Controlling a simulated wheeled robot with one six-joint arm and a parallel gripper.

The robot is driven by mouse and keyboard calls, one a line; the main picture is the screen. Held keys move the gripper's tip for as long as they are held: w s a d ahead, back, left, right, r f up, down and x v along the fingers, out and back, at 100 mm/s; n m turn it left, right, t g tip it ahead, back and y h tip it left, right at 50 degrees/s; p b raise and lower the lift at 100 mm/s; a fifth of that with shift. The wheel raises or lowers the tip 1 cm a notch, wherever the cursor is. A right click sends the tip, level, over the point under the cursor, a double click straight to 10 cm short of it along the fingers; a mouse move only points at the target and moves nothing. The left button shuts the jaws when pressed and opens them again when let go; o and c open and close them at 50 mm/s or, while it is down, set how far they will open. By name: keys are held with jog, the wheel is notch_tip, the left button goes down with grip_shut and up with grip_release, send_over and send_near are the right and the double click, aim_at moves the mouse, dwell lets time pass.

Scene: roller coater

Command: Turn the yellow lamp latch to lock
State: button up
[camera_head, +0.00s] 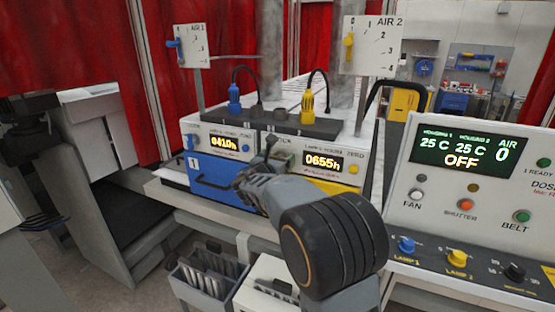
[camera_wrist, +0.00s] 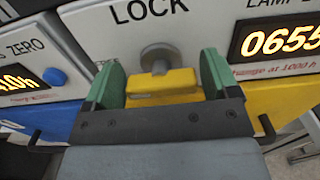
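The yellow lamp latch (camera_wrist: 163,84) is in the wrist view, under the word LOCK. It is a yellow block lying roughly level below a round grey metal knob (camera_wrist: 160,57). My gripper (camera_wrist: 163,78) has its two green fingers apart, one at each end of the latch. The latch fills most of the space between them, and I cannot tell whether either finger touches it. In the head view my gripper (camera_head: 258,172) reaches the front of the lamp housings, and my arm and gripper hide the latch.
The blue housing drawer (camera_head: 215,180) is left of my gripper. The displays read 0410h (camera_head: 223,142) and 0655h (camera_head: 322,162). The control panel (camera_head: 460,190) showing OFF stands at the right. A grey bin (camera_head: 205,283) stands below. A dark handle protrudes at each side in the wrist view.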

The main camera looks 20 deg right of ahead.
jog(key=c, duration=0.7)
jog(key=shift+o, duration=0.2)
jog(key=shift+f+m+b, duration=0.15)
jog(key=shift+m+b, duration=0.15)
jog(key=shift+b, duration=0.4)
jog(key=m+b, duration=0.1)
jog(key=b, duration=0.1)
jog(key=m+b, duration=0.1)
jog(key=b, duration=0.1)
jog(key=shift+s+f, duration=0.1)
jog(key=shift+f, duration=0.15)
jog(key=m+b, duration=0.3)
jog(key=b, duration=0.2)
jog(key=shift+d+m+b, duration=0.1)
jog(key=shift+m+b, duration=0.3)
jog(key=m+b, duration=0.6)
jog(key=b, duration=0.2)
jog(key=shift+s, duration=0.1)
jog(key=m+b, duration=0.4)
jog(key=m, duration=0.1)
jog(key=shift+d+m+b, duration=0.1)
jog(key=shift+m+b, duration=0.2)
jog(key=shift+b, duration=0.05)
jog(key=shift+r, duration=0.1)
